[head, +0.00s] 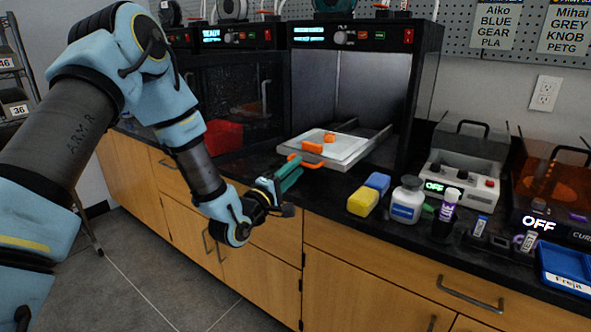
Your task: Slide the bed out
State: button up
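The bed (347,148) is a pale flat plate that sticks out of the open chamber of the right-hand printer (345,85), on grey rails (377,142). Orange pieces (312,147) sit on top of it. An orange handle (311,164) shows at its front edge. My gripper (292,170) is at that front edge, with its dark green fingers right by the handle. Whether the fingers touch or close on the handle is too small to tell. Part of the handle is hidden by the fingers.
On the black counter to the right are a yellow-blue block (368,195), a white jar (407,200), a glue stick (446,206) and a device reading OFF (465,170). Floor before the cabinets is clear.

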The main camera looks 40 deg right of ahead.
jog(key=shift+o, duration=0.7)
jog(key=b+v, duration=0.2)
jog(key=v, duration=0.8)
jog(key=shift+a, duration=0.35)
jog(key=shift+s, duration=0.1)
